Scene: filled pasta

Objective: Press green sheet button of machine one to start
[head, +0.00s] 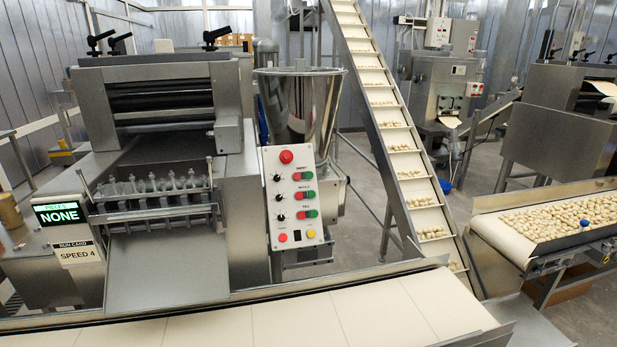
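The control panel (290,222) is a pale upright plate on the front of the near machine (235,190), facing me. A large red button (286,156) is at its top. Below it are three rows, each with a black knob, a red button and a green button. The top row's small label looks like "SHEET", and its green button (308,175) is at the right of that row. Nothing covers the panel. Neither of my grippers is in view.
A pale conveyor belt (350,316) crosses the front. A steel hopper (300,100) stands behind the panel. An inclined conveyor (390,125) rises behind, and a belt with many pieces (565,215) is right.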

